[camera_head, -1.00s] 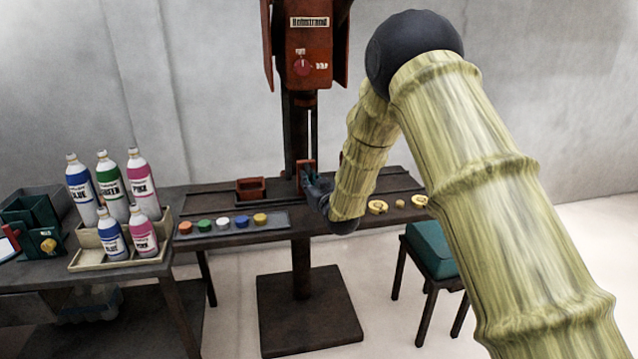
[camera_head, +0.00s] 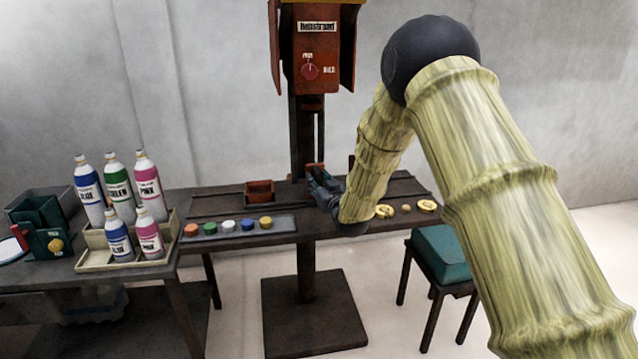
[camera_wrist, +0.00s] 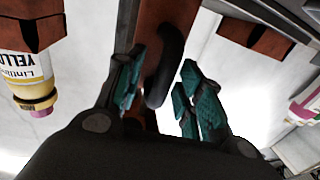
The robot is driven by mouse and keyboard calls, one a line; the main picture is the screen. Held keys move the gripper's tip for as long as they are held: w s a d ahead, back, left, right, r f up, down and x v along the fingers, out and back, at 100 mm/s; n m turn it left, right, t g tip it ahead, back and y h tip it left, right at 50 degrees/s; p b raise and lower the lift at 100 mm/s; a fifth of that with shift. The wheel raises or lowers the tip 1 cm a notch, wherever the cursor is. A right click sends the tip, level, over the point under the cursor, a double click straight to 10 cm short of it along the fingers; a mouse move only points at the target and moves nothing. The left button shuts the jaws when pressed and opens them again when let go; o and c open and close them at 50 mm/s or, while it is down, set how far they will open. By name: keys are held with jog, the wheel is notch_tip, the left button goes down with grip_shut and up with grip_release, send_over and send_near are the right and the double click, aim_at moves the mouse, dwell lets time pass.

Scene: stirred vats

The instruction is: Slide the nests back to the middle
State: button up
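The nests are rust-brown blocks on the rear bench. One nest (camera_head: 260,191) sits left of the machine column and looks empty. A second rust-brown nest (camera_head: 316,170) is at the column, by my gripper (camera_head: 322,186). A rust-brown edge (camera_head: 351,162) shows behind my arm, mostly hidden. In the wrist view, my gripper (camera_wrist: 163,95) has its teal fingers apart on either side of a dark curved handle (camera_wrist: 170,65) in front of a rust-brown part. A light gap shows between handle and right finger. A yellow-labelled bottle (camera_wrist: 30,75) appears upside down against another nest (camera_wrist: 32,32) at left.
A red machine (camera_head: 318,50) stands on a column above the bench. A tray with coloured caps (camera_head: 240,228) lies in front of the left nest. Blue, green and pink bottles (camera_head: 118,185) stand at left. Gold discs (camera_head: 426,206) and a teal-topped stool (camera_head: 441,253) are at right.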

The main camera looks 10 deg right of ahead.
jog(key=shift+f, duration=0.1)
jog(key=v, duration=1.2)
jog(key=s+d+f+m+g+h+p, duration=0.1)
jog(key=s+d+f+g+h+p, duration=0.2)
jog(key=s+f, duration=0.9)
jog(key=s+f+m+g+p, duration=0.15)
jog(key=s+f+g, duration=0.35)
jog(key=s+f, duration=0.65)
jog(key=s+d+f+g+p, duration=0.1)
jog(key=s+f+g, duration=0.2)
jog(key=s, duration=0.8)
jog(key=s+f+g+h+p, duration=0.1)
jog(key=s+f+g+p, duration=0.1)
jog(key=s, duration=0.9)
jog(key=s+d+f+g+p, duration=0.1)
jog(key=s+f+g, duration=0.3)
jog(key=s, duration=0.7)
jog(key=shift+d+f+p, duration=0.4)
jog(key=shift+f+p, duration=0.15)
jog(key=shift+f, duration=0.25)
jog(key=shift+w+m, duration=0.1)
jog(key=shift+m, duration=0.15)
